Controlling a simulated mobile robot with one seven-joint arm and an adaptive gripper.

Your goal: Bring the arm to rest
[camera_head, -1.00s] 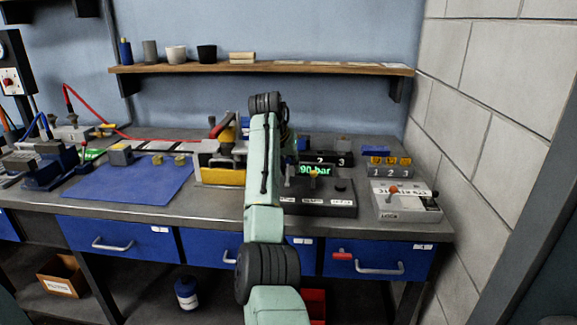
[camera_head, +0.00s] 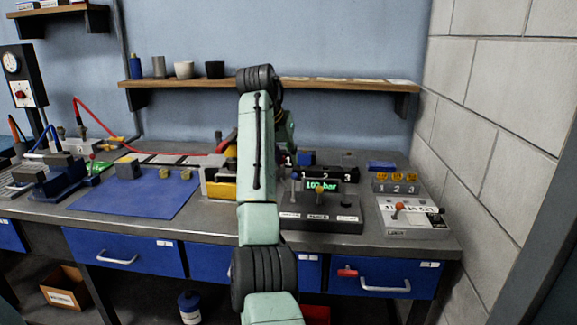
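My arm (camera_head: 259,150) rises in pale green links with dark ribbed joints through the middle of the view, in front of the bench. Its upper joint (camera_head: 257,78) is level with the wall shelf. A wrist link shows just right of the forearm, above the bench. My gripper is mostly hidden behind the arm, so its fingers and anything in them cannot be made out. A black unit (camera_head: 322,214) with levers and a green display (camera_head: 319,186), reading about 107 bar, stands right of the arm.
The workbench (camera_head: 215,222) has blue drawers below. A blue mat (camera_head: 135,196) and a yellow-and-grey device (camera_head: 221,184) lie left of the arm. A grey box with a red-orange knob (camera_head: 410,216) stands at right. A wooden shelf (camera_head: 330,83) holds cups; a block wall bounds the right.

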